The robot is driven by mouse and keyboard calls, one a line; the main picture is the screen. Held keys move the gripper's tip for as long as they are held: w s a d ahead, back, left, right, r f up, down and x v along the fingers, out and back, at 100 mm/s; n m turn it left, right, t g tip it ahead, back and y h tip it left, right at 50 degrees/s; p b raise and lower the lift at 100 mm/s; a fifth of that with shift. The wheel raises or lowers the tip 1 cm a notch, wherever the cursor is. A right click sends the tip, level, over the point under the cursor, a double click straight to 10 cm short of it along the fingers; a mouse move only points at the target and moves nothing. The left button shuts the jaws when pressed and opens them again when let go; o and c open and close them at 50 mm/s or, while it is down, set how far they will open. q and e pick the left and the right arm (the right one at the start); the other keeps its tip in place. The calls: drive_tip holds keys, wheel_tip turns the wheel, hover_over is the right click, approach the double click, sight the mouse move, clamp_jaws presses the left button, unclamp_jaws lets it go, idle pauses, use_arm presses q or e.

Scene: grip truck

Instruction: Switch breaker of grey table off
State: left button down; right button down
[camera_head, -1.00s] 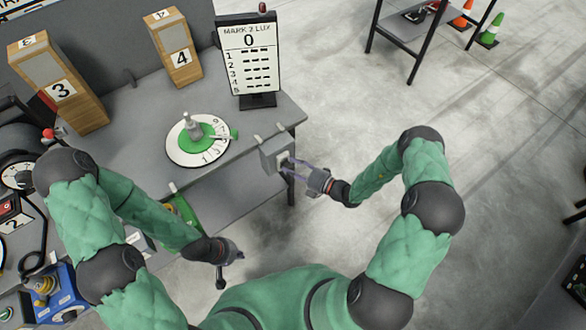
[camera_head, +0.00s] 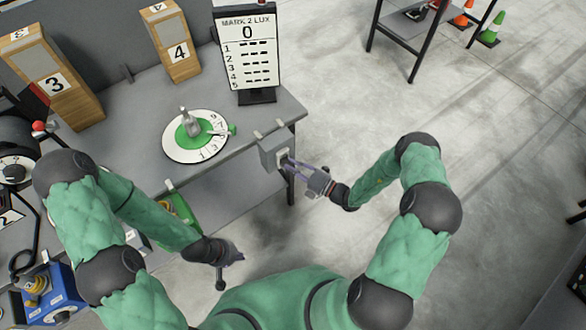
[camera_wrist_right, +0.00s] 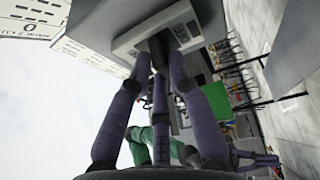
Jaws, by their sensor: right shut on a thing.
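The grey table (camera_head: 130,112) stands at the upper left in the head view. The breaker, a small grey box (camera_head: 268,153), is fixed at the table's front right corner. In the right wrist view, the breaker's pale faceplate (camera_wrist_right: 130,40) and dark switch lever (camera_wrist_right: 160,46) are close in front of the fingers. My right gripper (camera_head: 292,162) reaches the breaker from the right and is shut on the lever; its purple fingers (camera_wrist_right: 160,65) partly hide it. My left gripper (camera_head: 232,262) hangs in front of the table, away from the breaker; its finger opening is unclear.
A round white dial with a green centre (camera_head: 196,136) lies on the table left of the breaker. A display board (camera_head: 247,55) and wooden boxes (camera_head: 172,45) stand behind.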

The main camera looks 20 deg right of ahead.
wheel_tip(320, 180, down, 2)
drive_tip(key=n+t+y+b, duration=0.1)
drive_tip(key=y+b, duration=0.1)
drive_tip(key=b, duration=0.3)
drive_tip(key=shift+f+n+t, duration=0.1)
drive_tip(key=shift+n+t, duration=0.2)
drive_tip(key=shift+n, duration=0.1)
drive_tip(key=shift+w+a+n+t+y+b, duration=0.15)
drive_tip(key=shift+n+t+y+b, duration=0.2)
drive_tip(key=shift+y+b, duration=0.45)
drive_tip(key=c, duration=1.1)
unclamp_jaws()
drive_tip(key=shift+c, duration=0.2)
